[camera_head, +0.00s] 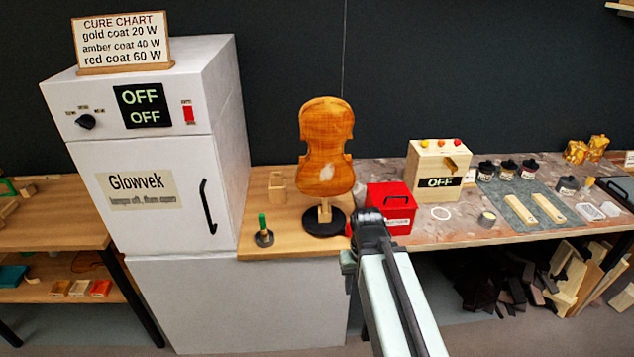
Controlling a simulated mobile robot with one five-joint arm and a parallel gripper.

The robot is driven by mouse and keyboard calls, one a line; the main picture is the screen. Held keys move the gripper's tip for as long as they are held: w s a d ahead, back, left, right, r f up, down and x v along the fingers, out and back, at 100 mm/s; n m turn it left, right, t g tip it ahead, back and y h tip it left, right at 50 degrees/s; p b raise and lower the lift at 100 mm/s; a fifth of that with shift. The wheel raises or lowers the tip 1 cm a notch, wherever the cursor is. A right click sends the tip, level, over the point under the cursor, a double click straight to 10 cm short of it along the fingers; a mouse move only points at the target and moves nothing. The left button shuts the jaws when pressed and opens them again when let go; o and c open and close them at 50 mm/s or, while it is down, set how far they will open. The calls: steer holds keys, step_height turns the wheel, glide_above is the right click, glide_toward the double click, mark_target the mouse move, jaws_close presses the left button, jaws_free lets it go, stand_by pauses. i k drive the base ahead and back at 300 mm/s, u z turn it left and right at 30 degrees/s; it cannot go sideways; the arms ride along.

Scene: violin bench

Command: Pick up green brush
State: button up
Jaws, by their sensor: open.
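The green brush (263,222) stands upright at the front of the wooden bench top, left of the violin body. Its green handle points up, and its lower end is in or on a small dark round base (264,239). My arm reaches in from the bottom, right of the middle, and ends in a dark joint in front of the bench. My gripper's fingers cannot be made out and seem hidden behind that joint. The arm is well to the right of the brush, and nothing of mine touches the brush.
An orange violin body (326,150) on a black round stand is right of the brush. A small wooden block (277,188) is behind it. A tall white cabinet (160,150) stands left. A red box (391,207) is near my arm. Bench space before the brush is narrow.

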mark_target(264, 232)
steer(key=u, duration=2.75)
steer(key=i, duration=1.05)
steer(key=z, duration=1.65)
steer(key=i, duration=0.45)
steer(key=u, duration=0.05)
